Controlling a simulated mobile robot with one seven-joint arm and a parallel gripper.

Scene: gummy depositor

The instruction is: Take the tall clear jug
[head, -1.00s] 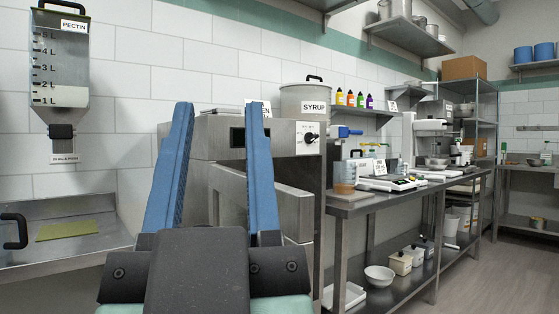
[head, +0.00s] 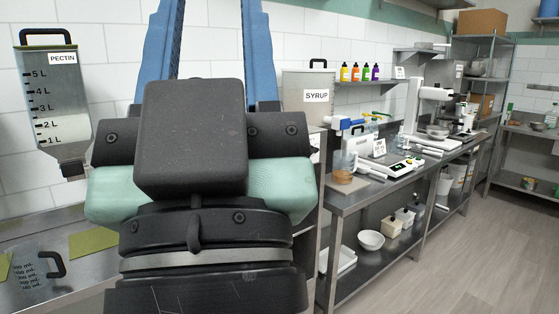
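A clear jug (head: 28,272) with a black handle and ml marks stands on the steel counter at the lower left. A smaller-looking clear vessel (head: 343,161) stands on the far bench; I cannot tell which is taller. My gripper (head: 208,12) points up and away in the middle left, with two blue fingers wide apart. The fingertips are cut off at the top edge, and I see nothing between the fingers. It is apart from the jug, to its right.
A wall-mounted PECTIN dispenser (head: 57,105) hangs above the counter, left of my gripper. A SYRUP pot (head: 305,90) is behind it to the right. The steel bench (head: 352,198) carries a scale (head: 398,167) and other items. The floor (head: 445,265) at right is clear.

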